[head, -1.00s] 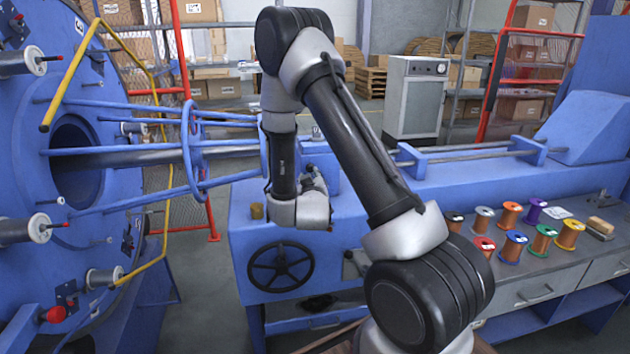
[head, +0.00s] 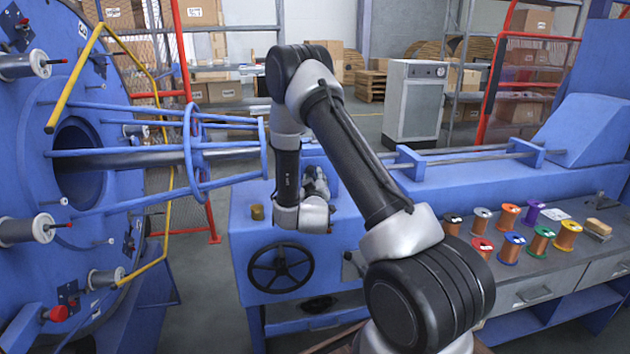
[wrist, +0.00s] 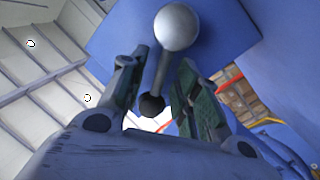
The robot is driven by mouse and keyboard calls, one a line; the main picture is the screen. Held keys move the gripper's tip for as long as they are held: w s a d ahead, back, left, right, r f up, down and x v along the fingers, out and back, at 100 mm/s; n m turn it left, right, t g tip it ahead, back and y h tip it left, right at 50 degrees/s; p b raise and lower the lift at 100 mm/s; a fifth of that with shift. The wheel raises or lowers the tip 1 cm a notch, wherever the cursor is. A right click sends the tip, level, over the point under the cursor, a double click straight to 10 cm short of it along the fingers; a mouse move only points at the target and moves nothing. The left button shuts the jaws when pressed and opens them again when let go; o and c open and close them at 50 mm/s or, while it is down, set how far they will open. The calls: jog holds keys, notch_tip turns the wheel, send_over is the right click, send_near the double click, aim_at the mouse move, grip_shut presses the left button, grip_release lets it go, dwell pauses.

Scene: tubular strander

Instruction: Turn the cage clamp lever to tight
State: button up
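In the wrist view, a lever with a pale grey ball knob (wrist: 177,27) and a thin rod running to a dark round end (wrist: 152,105) lies between my gripper's two fingers (wrist: 163,62). The fingers are open on either side of the rod. I see a gap on the right; on the left the finger is close, and contact cannot be told. In the head view, my gripper (head: 318,186) is above the blue machine bed (head: 245,218), right of the cage's end plate (head: 264,148). The lever is not clear there, behind my arm. Its tight marking is not visible.
The large blue drum (head: 125,190) with bobbins and a yellow bent bar (head: 85,65) stands at left. A black handwheel (head: 281,268) is on the bed's front. Several coloured wire spools (head: 512,246) stand on the bench at right. A blue surface (wrist: 115,30) lies behind the lever.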

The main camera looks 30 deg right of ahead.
grip_shut()
